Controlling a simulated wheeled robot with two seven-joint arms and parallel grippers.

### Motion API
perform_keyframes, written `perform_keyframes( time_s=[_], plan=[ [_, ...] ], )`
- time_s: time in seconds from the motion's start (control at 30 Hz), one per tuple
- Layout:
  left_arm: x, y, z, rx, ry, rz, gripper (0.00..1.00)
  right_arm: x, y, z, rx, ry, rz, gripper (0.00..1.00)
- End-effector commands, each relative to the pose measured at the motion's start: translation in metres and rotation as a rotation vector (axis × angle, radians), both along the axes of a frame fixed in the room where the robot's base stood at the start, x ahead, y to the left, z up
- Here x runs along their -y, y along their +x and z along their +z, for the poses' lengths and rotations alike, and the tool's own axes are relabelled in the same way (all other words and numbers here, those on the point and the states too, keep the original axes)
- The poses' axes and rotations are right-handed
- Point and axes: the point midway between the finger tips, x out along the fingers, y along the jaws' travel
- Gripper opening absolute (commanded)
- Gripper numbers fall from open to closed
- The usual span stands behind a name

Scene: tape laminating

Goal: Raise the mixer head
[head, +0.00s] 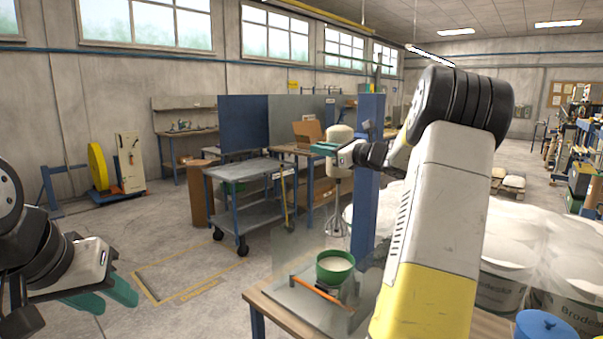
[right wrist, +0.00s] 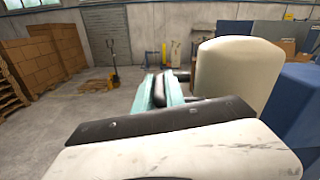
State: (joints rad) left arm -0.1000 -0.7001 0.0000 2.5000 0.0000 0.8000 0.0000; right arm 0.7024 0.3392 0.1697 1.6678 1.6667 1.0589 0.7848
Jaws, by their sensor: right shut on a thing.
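The mixer head (head: 341,132) is a cream, rounded block on a blue column (head: 369,190). It also fills the right centre of the right wrist view (right wrist: 240,72). A wire whisk (head: 335,222) hangs below it, above and clear of a green bowl (head: 335,275) holding pale contents. My right gripper (head: 325,149) is at the mixer head, its green fingers shut on a dark handle (right wrist: 160,90) beside the head. My arm partly hides the column and head. My left gripper (head: 108,297) is low at the left, empty, its green fingers apart.
The bowl stands on a grey plate on a wooden bench (head: 268,305), with an orange-handled bar (head: 315,290) in front. White buckets (head: 560,300) and a blue lid (head: 545,326) crowd the right. A grey cart (head: 250,170) stands behind; the floor at left is free.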

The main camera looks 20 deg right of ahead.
Motion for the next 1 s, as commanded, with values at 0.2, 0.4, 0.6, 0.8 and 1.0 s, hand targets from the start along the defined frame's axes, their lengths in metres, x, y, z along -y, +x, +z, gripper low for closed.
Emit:
perform_keyframes(
  time_s=[0.2, 0.4, 0.6, 0.8, 1.0],
  plan=[
    [0.000, 0.000, 0.000, 0.000, 0.000, 0.000, 0.36, 0.000, 0.000, 0.028, 0.002, -0.001, 0.000, 0.00],
    [0.000, 0.000, 0.000, 0.000, 0.000, 0.000, 0.36, 0.000, 0.000, 0.035, 0.001, 0.000, 0.000, 0.00],
    [0.000, 0.000, 0.000, 0.000, 0.000, 0.000, 0.36, 0.000, 0.000, 0.038, 0.005, 0.000, 0.000, 0.00],
    [0.000, 0.000, 0.000, 0.000, 0.000, 0.000, 0.36, 0.000, 0.000, 0.038, 0.006, -0.001, 0.000, 0.36],
    [0.000, 0.000, 0.000, 0.000, 0.000, 0.000, 0.36, 0.000, 0.000, 0.035, 0.002, 0.000, -0.001, 0.36]
  ],
)
